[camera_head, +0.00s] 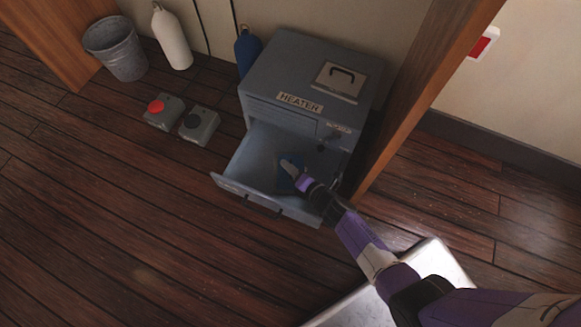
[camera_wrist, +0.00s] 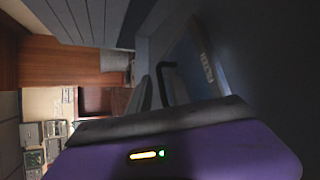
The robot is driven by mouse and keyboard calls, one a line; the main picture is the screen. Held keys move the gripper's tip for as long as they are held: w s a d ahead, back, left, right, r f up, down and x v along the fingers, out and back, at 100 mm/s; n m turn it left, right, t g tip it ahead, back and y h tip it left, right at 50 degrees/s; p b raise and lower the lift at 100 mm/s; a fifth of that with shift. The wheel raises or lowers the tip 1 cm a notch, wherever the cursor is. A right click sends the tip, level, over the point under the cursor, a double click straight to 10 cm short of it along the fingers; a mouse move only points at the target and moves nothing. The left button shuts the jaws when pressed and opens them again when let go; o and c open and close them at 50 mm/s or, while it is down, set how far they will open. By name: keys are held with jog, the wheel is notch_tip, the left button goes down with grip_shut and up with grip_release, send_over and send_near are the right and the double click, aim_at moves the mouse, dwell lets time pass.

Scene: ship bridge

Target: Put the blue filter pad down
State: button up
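The grey heater cabinet (camera_head: 310,75), labelled HEATER, stands against the wall with its front drawer (camera_head: 245,165) pulled open. My gripper (camera_head: 289,168) reaches down into the drawer, near its middle. A blue piece, which looks like the filter pad (camera_head: 293,158), shows right at my fingertips and is partly hidden by them. Whether it rests on the drawer floor cannot be told. In the wrist view my gripper (camera_wrist: 155,90) is dark, and a bluish surface lies beside the fingers. The gap between the fingers is not clear.
A wooden post (camera_head: 415,90) stands close to the right of the heater. A red-button box (camera_head: 164,111) and a dark-knob box (camera_head: 199,125) sit on the floor to the left, with a bucket (camera_head: 117,50) and a white bottle (camera_head: 171,38) behind. The floor in front is clear.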

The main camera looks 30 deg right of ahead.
jog(key=shift+s+f, duration=0.15)
jog(key=shift+s, duration=0.05)
jog(key=shift+s+r+p, duration=0.15)
jog(key=shift+r+p, duration=0.05)
jog(key=shift+p, duration=0.15)
jog(key=p+v, duration=0.6)
jog(key=v, duration=0.5)
jog(key=shift+s+r, duration=0.15)
jog(key=shift+r, duration=0.1)
jog(key=shift+d, duration=0.1)
